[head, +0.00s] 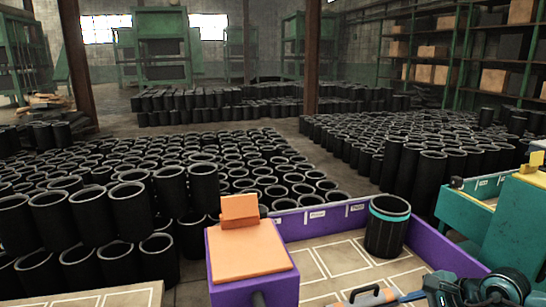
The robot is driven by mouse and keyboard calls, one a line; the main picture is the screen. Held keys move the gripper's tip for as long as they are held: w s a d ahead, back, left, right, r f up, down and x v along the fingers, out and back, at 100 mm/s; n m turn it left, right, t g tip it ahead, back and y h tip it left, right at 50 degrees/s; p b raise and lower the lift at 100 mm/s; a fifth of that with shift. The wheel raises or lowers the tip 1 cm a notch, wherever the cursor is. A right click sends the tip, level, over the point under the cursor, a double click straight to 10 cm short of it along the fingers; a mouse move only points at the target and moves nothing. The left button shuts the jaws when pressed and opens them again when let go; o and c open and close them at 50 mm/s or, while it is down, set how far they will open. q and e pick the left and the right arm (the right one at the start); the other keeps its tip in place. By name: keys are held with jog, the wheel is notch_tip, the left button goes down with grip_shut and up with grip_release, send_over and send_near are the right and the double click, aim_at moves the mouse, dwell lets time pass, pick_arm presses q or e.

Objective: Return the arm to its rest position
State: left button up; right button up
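A black rubber sleeve with a teal band near its top (387,226) stands upright in a purple-walled tray (297,219), against the tray's far right part. Nothing holds it. At the bottom right edge, dark and teal-blue jointed parts look like my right arm. Its gripper end (366,297) seems to lie low over the tray's front, apart from the sleeve and cut off by the picture's edge. Its fingers cannot be made out clearly. My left arm and gripper are not in view.
A purple stand with an orange top (249,246) rises left of the tray. A teal bench (498,222) stands at the right. Many black sleeves (140,205) cover the floor behind. The tray's middle, marked with pale rectangles, is clear. Green shelving (440,60) lines the back.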

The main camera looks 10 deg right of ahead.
jog(key=s+a+r+m+t+y+p, duration=0.15)
jog(key=a+r+m+t+p, duration=0.25)
jog(key=a+m, duration=0.55)
jog(key=s+a+r+m+t+y+p, duration=0.1)
jog(key=a+r+m+t+y+p, duration=0.3)
jog(key=m, duration=1)
pick_arm(q)
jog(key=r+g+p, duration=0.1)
jog(key=p, duration=0.2)
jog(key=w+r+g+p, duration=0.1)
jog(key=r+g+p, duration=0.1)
jog(key=p, duration=0.2)
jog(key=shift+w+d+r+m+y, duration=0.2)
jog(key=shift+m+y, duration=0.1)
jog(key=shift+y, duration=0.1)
pick_arm(e)
jog(key=s+a+f+m+g+h, duration=0.2)
jog(key=s+a+f+m+h, duration=0.1)
jog(key=m, duration=1)
jog(key=s+a+f+m+g+h, duration=0.2)
jog(key=s+a+m, duration=0.4)
jog(key=m, duration=0.7)
notch_tip(320, 180, down, 2)
jog(key=shift+s+a+h, duration=0.25)
jog(key=shift+s+h, duration=0.1)
jog(key=shift+h, duration=0.3)
